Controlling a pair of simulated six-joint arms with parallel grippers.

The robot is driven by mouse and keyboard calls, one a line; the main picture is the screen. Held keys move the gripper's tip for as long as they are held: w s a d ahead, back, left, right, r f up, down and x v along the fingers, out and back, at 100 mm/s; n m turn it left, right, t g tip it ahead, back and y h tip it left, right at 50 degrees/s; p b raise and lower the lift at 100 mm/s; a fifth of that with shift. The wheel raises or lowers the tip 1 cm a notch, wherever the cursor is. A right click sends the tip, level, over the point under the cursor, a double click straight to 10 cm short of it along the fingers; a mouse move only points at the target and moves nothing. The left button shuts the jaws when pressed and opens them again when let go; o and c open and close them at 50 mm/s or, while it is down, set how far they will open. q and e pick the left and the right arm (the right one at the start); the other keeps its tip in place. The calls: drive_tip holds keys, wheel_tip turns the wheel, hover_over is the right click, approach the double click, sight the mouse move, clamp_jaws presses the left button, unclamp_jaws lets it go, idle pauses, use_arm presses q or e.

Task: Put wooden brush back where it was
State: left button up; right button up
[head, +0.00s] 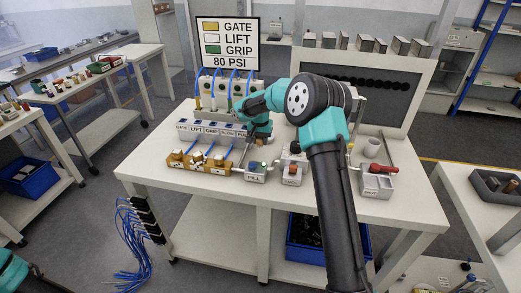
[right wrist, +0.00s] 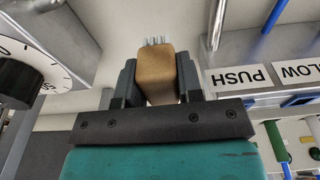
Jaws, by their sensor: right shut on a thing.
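The wooden brush (right wrist: 156,75) shows in the right wrist view as a tan block with short pale bristles at its far end. My right gripper (right wrist: 157,82) is shut on it, with one dark finger on each side. In the head view my right gripper (head: 262,137) is over the middle of the white table, just right of the row of labelled bins. The brush is too small or hidden to make out there. My left gripper is not in view; only a bit of my left arm shows at the lower left.
A dial (right wrist: 28,72) is close by in the wrist view.

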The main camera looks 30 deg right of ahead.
sight(260, 156)
drive_tip(key=shift+f, duration=2.5)
drive_tip(key=shift+f, duration=0.1)
drive_tip(key=o, duration=0.8)
drive_tip(key=r, duration=0.8)
drive_tip(key=s+a+r, duration=0.1)
drive_tip(key=r, duration=0.3)
drive_tip(key=shift+r, duration=0.1)
